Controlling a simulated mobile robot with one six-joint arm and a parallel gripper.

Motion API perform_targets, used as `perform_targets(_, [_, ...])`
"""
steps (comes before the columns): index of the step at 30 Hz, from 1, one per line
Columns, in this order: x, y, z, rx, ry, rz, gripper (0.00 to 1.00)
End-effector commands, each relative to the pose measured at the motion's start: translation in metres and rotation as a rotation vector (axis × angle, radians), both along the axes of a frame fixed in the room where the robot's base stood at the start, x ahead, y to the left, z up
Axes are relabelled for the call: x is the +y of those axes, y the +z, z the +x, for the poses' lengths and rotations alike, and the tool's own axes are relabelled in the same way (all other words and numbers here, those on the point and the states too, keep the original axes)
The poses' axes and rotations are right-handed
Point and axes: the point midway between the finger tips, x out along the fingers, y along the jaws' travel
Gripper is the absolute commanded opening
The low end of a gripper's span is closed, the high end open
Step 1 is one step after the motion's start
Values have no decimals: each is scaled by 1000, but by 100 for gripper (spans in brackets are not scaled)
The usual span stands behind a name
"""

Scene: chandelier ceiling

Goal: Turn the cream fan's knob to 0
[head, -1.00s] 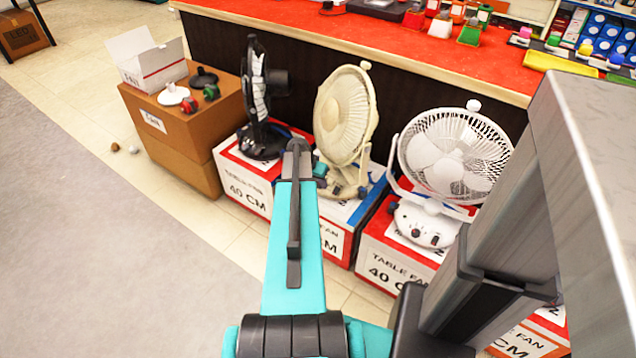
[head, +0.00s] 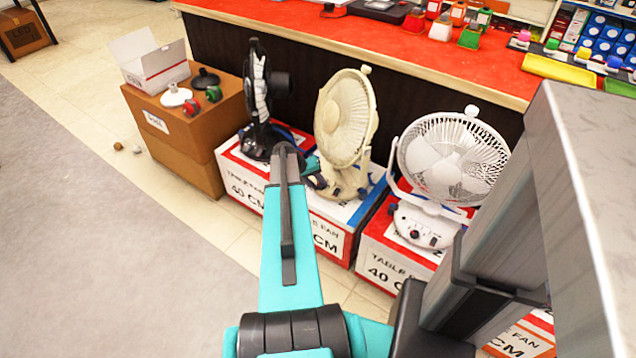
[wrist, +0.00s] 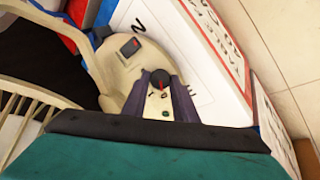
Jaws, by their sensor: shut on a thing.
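The cream fan (head: 346,118) stands on a table-fan box, between a black fan and a white fan. In the wrist view its cream base (wrist: 118,68) fills the middle. The small dark knob (wrist: 158,78) with a red pointer mark sits on this base, with small printed marks below it. My gripper (wrist: 161,84) is shut on the knob, one dark finger on each side. In the head view my gripper (head: 315,178) is at the fan's base, partly hidden by my arm, and the knob cannot be seen there.
The black fan (head: 258,100) stands close on the left and the white fan (head: 452,165) on the right. A red-topped counter (head: 400,45) runs behind. Brown cartons (head: 180,150) stand at the left. The floor in front is clear.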

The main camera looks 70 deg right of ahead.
Motion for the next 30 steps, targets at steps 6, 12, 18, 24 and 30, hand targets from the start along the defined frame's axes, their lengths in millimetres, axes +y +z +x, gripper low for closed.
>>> perform_targets(6, [0,0,2,72,85,19,3])
perform_targets(12, [1,0,2,100,118,25,3])
perform_targets(18, [1,-1,2,104,122,26,3])
perform_targets(24, [1,-1,2,103,121,26,29])
perform_targets(30, [1,-1,2,103,121,26,44])
